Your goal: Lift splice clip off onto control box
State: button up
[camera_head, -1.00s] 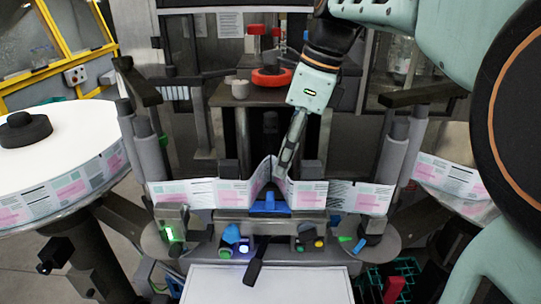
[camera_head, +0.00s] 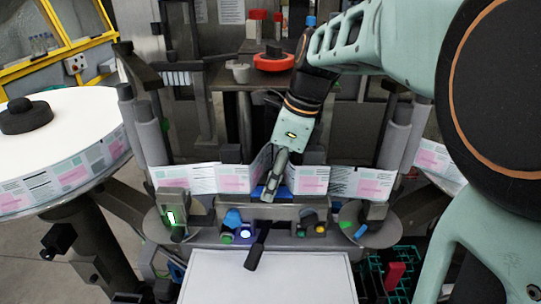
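A blue piece (camera_head: 257,191), which looks like the splice clip, sits at the middle of the labeller where the printed label web (camera_head: 235,179) folds up to a peak. My gripper (camera_head: 271,191) points down at it from above and covers much of it. I see the fingers nearly edge-on, so I cannot tell whether they are open or shut, or touching the clip. The grey control box (camera_head: 272,213) is just below and in front, with lit and coloured buttons on its face.
A white reel (camera_head: 60,135) stands at the left. A white flat surface (camera_head: 265,275) lies in front, with a black lever (camera_head: 257,248) above its back edge. A red ring (camera_head: 274,62) and a pale cup (camera_head: 241,73) sit on a shelf behind. Rollers flank the web.

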jog(key=c, duration=1.1)
jog(key=shift+c, duration=0.2)
jog(key=shift+r, duration=0.2)
